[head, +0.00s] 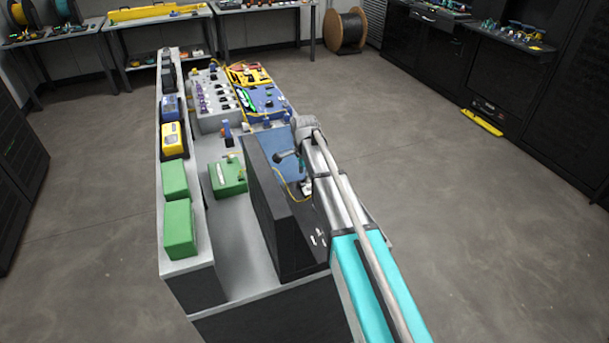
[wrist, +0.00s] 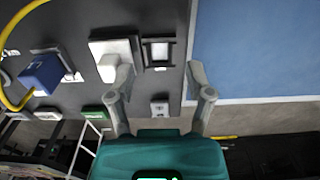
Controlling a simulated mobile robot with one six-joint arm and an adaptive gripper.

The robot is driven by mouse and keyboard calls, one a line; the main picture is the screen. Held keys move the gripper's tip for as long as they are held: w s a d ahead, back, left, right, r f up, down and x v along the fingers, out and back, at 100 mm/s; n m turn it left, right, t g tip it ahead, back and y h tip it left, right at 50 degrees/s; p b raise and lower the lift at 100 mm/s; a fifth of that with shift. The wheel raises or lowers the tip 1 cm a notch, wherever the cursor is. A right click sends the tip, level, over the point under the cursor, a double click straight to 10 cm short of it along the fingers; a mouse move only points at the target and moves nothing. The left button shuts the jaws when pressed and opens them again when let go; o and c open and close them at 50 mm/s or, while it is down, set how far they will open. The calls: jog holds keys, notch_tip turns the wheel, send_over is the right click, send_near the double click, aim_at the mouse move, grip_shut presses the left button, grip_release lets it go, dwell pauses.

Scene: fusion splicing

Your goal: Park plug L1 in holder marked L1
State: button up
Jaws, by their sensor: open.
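My gripper (wrist: 162,78) is open in the wrist view, with nothing held between its fingers. A white block-shaped plug or fitting (wrist: 112,62) sits on a pale plate beside the left fingertip; I cannot tell whether they touch. A blue plug (wrist: 42,72) with a yellow cable (wrist: 13,98) sits at the left on a pale base. No L1 marking is readable, so I cannot tell which plug or holder is L1. In the head view my arm largely hides the gripper.
A blue mat (wrist: 260,45) lies right of the dark panel (wrist: 80,18). In the head view, a tall black panel (head: 270,205) stands left of my arm. Green boxes (head: 180,228) line the bench's left side. Open floor (head: 450,220) is to the right.

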notch_tip(320, 180, up, 7)
jog(key=p, duration=0.7)
jog(key=shift+p, duration=0.35)
jog(key=shift+r, duration=0.15)
dwell(0.6)
jog(key=s+d+n, duration=0.6)
jog(key=s+n, duration=0.1)
jog(key=s, duration=0.6)
jog(key=s+d+n, duration=0.6)
jog(key=s+n, duration=0.1)
jog(key=s, duration=0.6)
